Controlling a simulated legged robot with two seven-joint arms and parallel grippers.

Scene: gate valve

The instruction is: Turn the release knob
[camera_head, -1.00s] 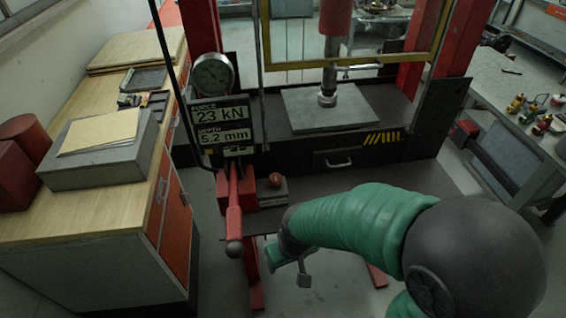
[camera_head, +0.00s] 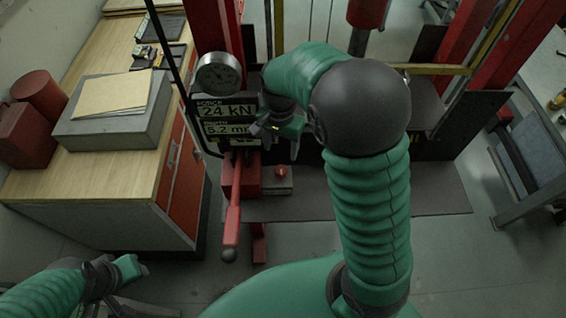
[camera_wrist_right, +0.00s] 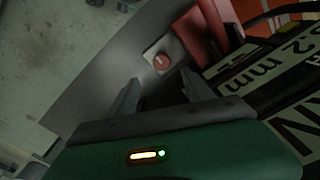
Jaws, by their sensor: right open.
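The release knob (camera_head: 281,171) is a small round red knob on a grey block, beside the red pump base at the front of the press. It also shows in the right wrist view (camera_wrist_right: 161,61), just beyond the fingertips. My right gripper (camera_head: 276,143) is in front of the display panel, above the knob in the head view. In the right wrist view my right gripper (camera_wrist_right: 160,82) is open and empty, its two fingers apart and clear of the knob. My left gripper (camera_head: 135,285) is low at the left, far from the knob; its jaw opening is unclear.
The red pump lever (camera_head: 233,215) stands just left of the knob. The display (camera_head: 225,118) reads 24 kN and 5.2 mm, below a round gauge (camera_head: 218,73). A wooden bench (camera_head: 95,190) fills the left. My right arm hides much of the press.

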